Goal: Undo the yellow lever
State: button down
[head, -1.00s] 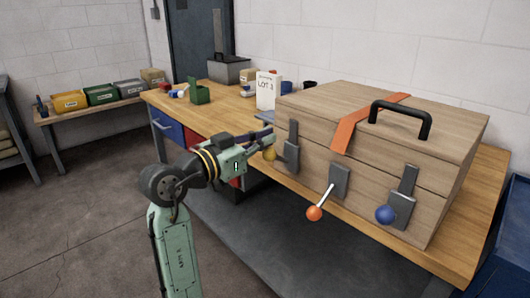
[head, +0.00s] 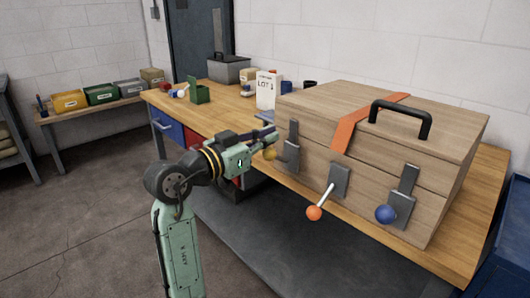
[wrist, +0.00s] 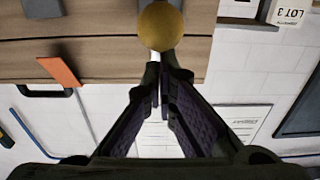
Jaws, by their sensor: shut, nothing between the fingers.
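The yellow lever's ball knob (head: 269,154) is at the left end of the wooden case's (head: 372,175) front, beside a dark latch plate (head: 292,147). In the wrist view, the yellow ball (wrist: 160,27) is at the top centre, just beyond the fingertips. My gripper (head: 272,133) is shut and empty, close to the ball. In the wrist view, the fingertips (wrist: 159,80) are together below the ball; I cannot tell whether they touch it. The lever's rod is mostly hidden in both views.
An orange-ball lever (head: 314,213) sticks out from the case front, and a blue-ball lever (head: 386,214) is at its right. The case stands on a wooden workbench (head: 455,255). A LOT 3 card (head: 266,90) stands behind my gripper. Open floor lies at the left.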

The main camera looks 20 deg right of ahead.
jog(key=shift+f, duration=0.1)
dwell(0.5)
jog(key=shift+f+b, duration=2.25)
jog(key=shift+f, duration=0.45)
jog(key=shift+a+r, duration=0.15)
jog(key=shift+r, duration=0.15)
jog(key=shift+s+a+r+p, duration=0.3)
jog(key=shift+a+r+p, duration=0.15)
jog(key=shift+a, duration=0.3)
send_near(264, 156)
jog(key=shift+b+x, duration=0.4)
jog(key=shift+x, duration=0.7)
